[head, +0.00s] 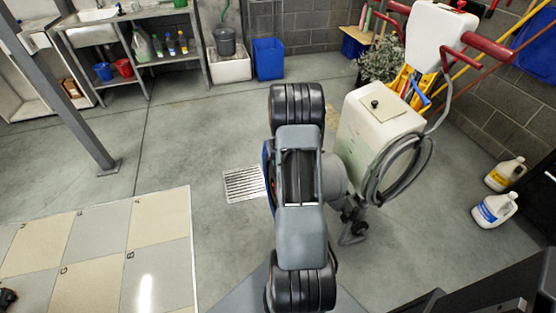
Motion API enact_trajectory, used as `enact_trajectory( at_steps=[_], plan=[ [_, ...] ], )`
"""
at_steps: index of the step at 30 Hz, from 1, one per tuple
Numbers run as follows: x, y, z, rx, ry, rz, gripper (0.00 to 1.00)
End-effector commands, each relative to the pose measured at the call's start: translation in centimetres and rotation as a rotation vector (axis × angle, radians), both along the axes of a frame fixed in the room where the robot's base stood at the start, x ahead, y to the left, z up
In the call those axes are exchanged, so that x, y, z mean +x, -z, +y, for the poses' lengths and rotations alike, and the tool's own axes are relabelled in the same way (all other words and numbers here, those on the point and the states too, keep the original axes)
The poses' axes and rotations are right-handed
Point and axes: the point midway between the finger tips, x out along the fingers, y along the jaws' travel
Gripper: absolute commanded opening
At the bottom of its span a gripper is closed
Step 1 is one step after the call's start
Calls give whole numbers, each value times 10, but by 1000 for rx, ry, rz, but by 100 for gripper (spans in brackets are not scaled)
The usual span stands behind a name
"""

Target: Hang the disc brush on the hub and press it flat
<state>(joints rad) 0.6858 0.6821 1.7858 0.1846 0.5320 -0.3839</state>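A floor machine stands just right of centre, with a white tank (375,120), red handle grips (486,47) and a coiled grey hose (405,170). A grey rounded housing (335,176) low on the machine shows beside my arm. My arm crosses the middle of the view and covers what lies behind it. A thin blue edge (267,165) shows at the arm's left side; I cannot tell what it belongs to. I cannot make out the disc brush or the hub. My gripper does not show.
A floor drain grate (244,184) lies left of my arm. A tiled panel (100,250) covers the lower left floor. Two white jugs (495,209) stand at right. A blue bin (269,59) and shelving (135,55) line the back. Grey floor between is clear.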

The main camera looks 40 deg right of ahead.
Motion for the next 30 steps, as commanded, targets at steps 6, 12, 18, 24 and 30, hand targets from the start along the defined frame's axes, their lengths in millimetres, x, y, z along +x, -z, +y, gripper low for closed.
enact_trajectory(
  at_steps=[6, 12, 18, 24, 30],
  plan=[
    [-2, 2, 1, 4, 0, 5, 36],
    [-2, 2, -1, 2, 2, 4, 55],
    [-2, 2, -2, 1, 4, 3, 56],
    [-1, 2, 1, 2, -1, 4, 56],
    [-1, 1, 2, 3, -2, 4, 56]
  ],
)
